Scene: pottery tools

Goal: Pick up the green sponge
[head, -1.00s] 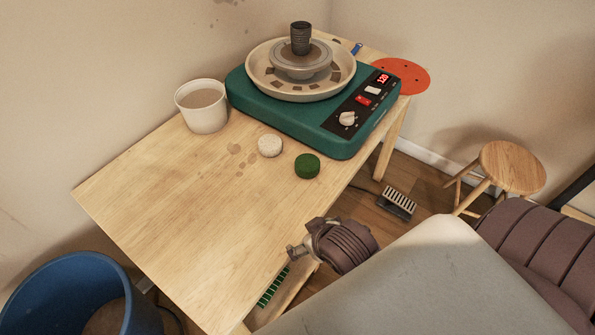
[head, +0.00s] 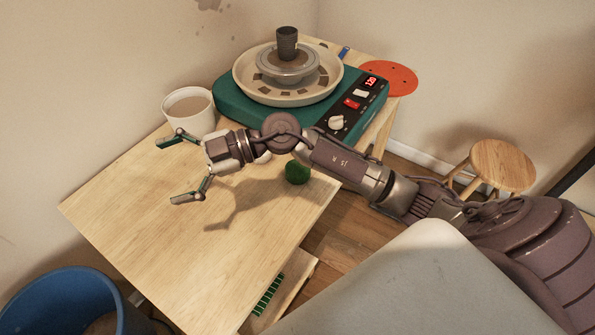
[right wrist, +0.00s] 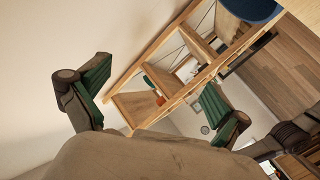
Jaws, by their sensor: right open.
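The green sponge (head: 297,172) is a small round dark-green puck on the wooden table (head: 135,215), near its right edge below the pottery wheel. My right arm passes in front of it in the head view and hides part of it. My right gripper (head: 184,168) is open and empty above the table, left of the sponge, with its fingers pointing left. In the right wrist view its two green-padded fingers (right wrist: 150,95) are spread apart with nothing between them. The sponge is not in the right wrist view. My left gripper is not in view.
A teal pottery wheel (head: 235,105) with a dark pot (head: 287,43) stands at the back of the table. A white bucket (head: 190,106) is behind my gripper. A pale round sponge (head: 263,158) is mostly hidden by my arm. The table's front left is clear.

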